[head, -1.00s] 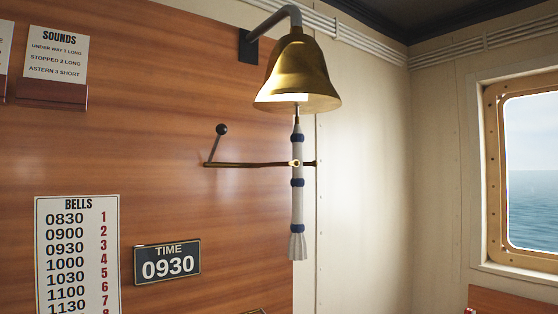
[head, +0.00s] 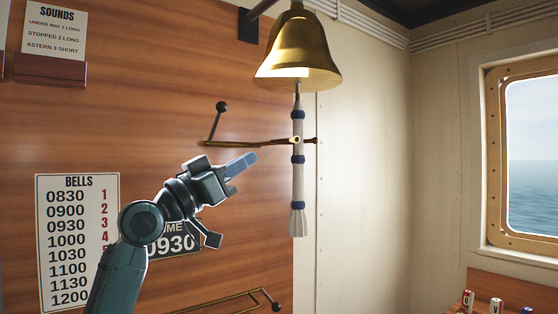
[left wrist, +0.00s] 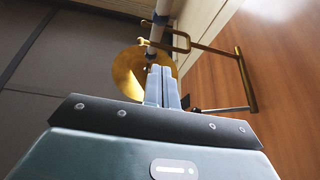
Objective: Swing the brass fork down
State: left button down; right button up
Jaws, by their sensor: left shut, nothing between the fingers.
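The brass fork (head: 258,142) stands out level from the wood panel in the head view, with its far end at the bell rope. A short upright arm with a black knob rises at its left end. The white rope (head: 298,175) with blue bands hangs from the brass bell (head: 297,50). My left gripper (head: 248,160) is shut and empty, just below the fork and left of the rope, apart from both. In the left wrist view the shut fingers (left wrist: 167,90) point toward the rope (left wrist: 157,30) and bell (left wrist: 128,72), with the fork (left wrist: 212,48) beyond. My right gripper is out of view.
A BELLS board (head: 78,235) and a partly covered TIME sign (head: 178,243) are on the panel behind my left arm. Another brass bar with a dark knob (head: 276,306) sits low on the panel. A window (head: 530,160) is at right. Space right of the rope is clear.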

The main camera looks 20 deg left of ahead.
pick_arm(q)
jog(key=shift+m+h, duration=0.5)
jog(key=shift+h, duration=0.2)
jog(key=r, duration=0.1)
jog(key=s+r, duration=0.2)
jog(key=r, duration=0.1)
jog(key=shift+s+a+r, duration=0.1)
jog(key=shift+a, duration=0.1)
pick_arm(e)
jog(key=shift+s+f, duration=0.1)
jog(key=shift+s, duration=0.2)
